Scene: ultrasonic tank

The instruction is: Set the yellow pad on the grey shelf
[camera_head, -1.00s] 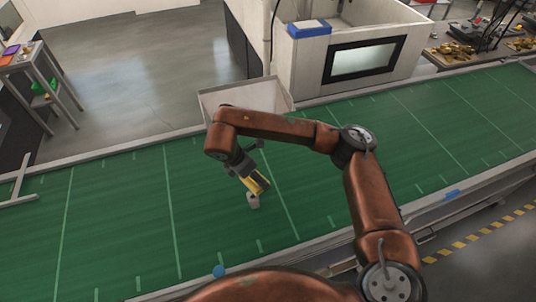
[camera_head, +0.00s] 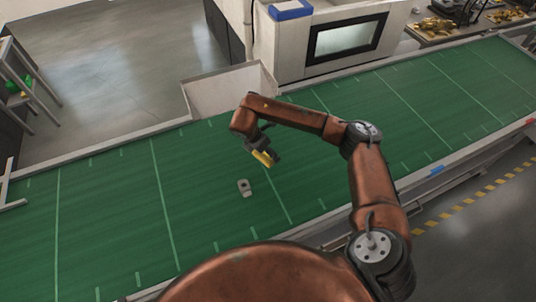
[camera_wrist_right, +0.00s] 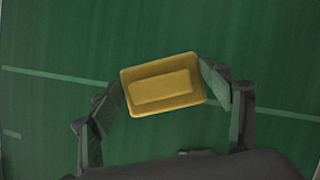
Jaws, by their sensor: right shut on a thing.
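The yellow pad (camera_head: 264,159) is a small block with a raised rectangular middle. My right gripper (camera_head: 262,154) is shut on it, above the green surface in the head view. In the right wrist view the pad (camera_wrist_right: 163,85) sits between the two fingers of the gripper (camera_wrist_right: 163,88), one at each short end. A grey rack with shelves (camera_head: 35,92), perhaps the grey shelf, stands at the far left of the head view, cut off by the edge. Green things lie on it. My left gripper is not in view.
A small grey block (camera_head: 245,187) stands on the green-topped bench (camera_head: 110,215), below the pad. An open pale bin (camera_head: 228,91) stands at the bench's back edge, with a white machine (camera_head: 345,42) to its right. The left of the bench is mostly clear.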

